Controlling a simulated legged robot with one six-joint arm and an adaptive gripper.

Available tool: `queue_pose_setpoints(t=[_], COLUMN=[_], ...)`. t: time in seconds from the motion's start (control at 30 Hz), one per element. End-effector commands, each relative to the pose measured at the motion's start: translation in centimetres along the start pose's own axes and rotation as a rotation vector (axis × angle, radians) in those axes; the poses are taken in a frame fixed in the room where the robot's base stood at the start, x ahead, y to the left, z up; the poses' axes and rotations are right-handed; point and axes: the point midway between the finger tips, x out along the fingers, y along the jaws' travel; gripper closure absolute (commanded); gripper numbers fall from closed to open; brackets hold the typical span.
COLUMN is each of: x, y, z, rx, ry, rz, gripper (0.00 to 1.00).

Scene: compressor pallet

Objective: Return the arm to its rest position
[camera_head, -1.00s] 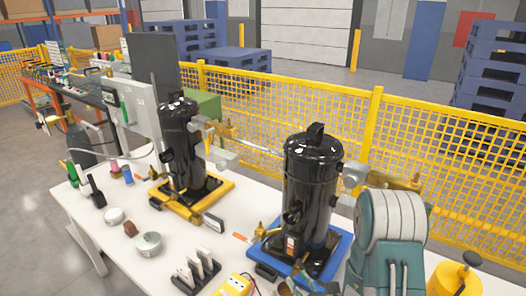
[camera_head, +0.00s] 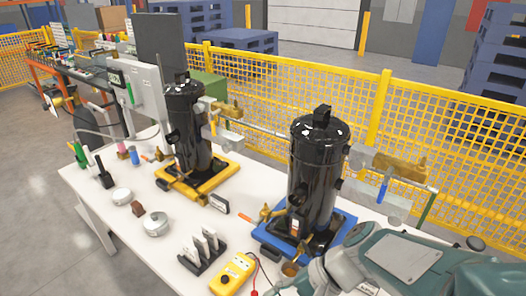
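My arm (camera_head: 405,258), teal and grey, fills the lower right corner, low over the near right part of the white table. I cannot make out gripper fingers on it. Two black compressor cylinders stand upright on the table. The nearer one (camera_head: 317,180) is on a blue base (camera_head: 343,228), just left of my arm. The farther one (camera_head: 188,130) is on a yellow base (camera_head: 214,183). My arm hides the table's near right part.
The white table (camera_head: 112,225) also bears a yellow meter (camera_head: 232,274), a black rack with white pieces (camera_head: 203,251), a round tin (camera_head: 157,224) and several bottles at the left. A yellow mesh fence (camera_head: 300,95) runs behind. Grey floor is clear at the left.

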Motion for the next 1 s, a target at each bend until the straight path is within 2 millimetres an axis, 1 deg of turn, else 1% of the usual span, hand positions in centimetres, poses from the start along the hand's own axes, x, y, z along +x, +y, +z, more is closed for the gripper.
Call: queue_pose_setpoints(t=[0.03,0.17,0.23,0.4,0.53,0.6,0.7,1.0], x=[-0.9,-3.4,-5.1,-9.8,-12.7,-13.6,-14.0,-14.0], y=[0.6,2.2,2.9,3.6,3.6,3.6,3.6,3.6], z=[0.3,0.2,0.0,-0.1,0.0,0.1,0.1,0.1], rx=[-0.076,-0.253,-0.346,-0.555,-0.659,-0.689,-0.706,-0.704], ry=[0.067,0.243,0.343,0.594,0.734,0.776,0.798,0.796], rz=[0.058,0.212,0.293,0.473,0.57,0.6,0.618,0.618], gripper=[0.47,0.47,0.47,0.47,0.47,0.47,0.47,0.47])
